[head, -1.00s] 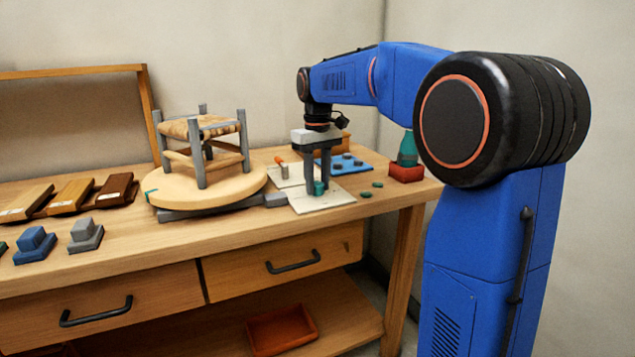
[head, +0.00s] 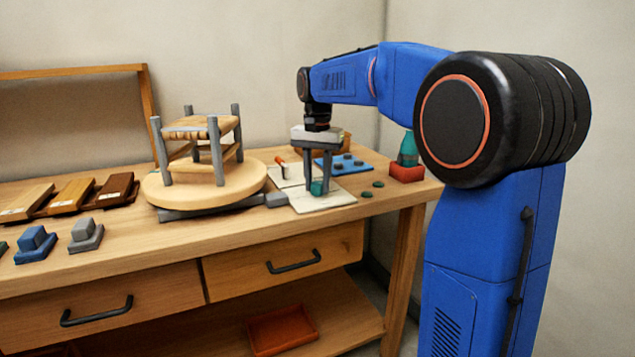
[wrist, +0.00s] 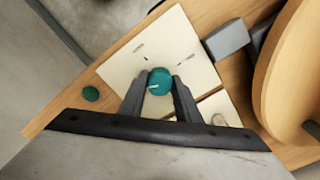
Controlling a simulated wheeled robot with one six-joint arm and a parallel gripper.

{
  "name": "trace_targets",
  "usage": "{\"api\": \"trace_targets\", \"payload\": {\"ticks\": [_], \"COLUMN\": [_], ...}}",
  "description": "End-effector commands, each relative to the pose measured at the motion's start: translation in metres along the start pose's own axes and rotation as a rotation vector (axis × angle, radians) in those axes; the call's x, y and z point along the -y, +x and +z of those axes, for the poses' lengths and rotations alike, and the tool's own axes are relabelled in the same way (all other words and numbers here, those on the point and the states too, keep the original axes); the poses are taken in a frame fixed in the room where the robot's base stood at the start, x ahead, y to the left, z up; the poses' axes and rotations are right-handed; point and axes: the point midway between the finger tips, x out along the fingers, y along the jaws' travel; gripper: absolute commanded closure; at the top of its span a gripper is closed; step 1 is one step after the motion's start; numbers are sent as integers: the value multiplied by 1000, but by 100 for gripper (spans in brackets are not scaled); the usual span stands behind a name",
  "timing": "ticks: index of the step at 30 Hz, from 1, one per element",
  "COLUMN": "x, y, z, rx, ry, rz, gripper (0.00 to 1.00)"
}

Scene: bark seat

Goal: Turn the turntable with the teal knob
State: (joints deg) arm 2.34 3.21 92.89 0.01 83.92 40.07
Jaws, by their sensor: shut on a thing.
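The teal knob (wrist: 160,82) stands on a cream panel (wrist: 175,42) with dark marks. Its pale pointer line faces left in the wrist view. My gripper (wrist: 159,88) points down with one finger on each side of the knob and is shut on it. In the head view my gripper (head: 318,188) partly hides the knob. The round wooden turntable (head: 205,193) stands left of the panel on a dark base.
A blue tray (head: 345,163) with several dark discs and a green bottle in a red block (head: 407,172) are behind and right of my gripper. Wood samples (head: 75,193) and blue and grey blocks (head: 86,232) lie at left.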

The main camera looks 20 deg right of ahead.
Motion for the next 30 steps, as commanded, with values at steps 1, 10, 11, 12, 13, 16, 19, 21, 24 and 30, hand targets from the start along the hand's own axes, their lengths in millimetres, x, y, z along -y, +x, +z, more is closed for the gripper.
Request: {"api": "trace_targets", "payload": {"ticks": [1,10,11,12,13,16,19,21,24,30], "x": [0,1,1,1,1,1,1,1,1,2], "y": [-1,-1,-1,-1,-1,-1,-1,-1,-1,-1], "z": [-1,-1,-1,-1,-1,-1,-1,-1,-1,-1], "rx": [-3,-3,-3,-3,-3,-3,-3,-2,-2,-2], "ry": [42,327,356,393,422,517,612,677,766,921], "rz": [-2,-2,-2,-2,-2,-3,-3,-3,-3,-3], "gripper": [93,93,93,93,93,93,93,93,93,93]}}
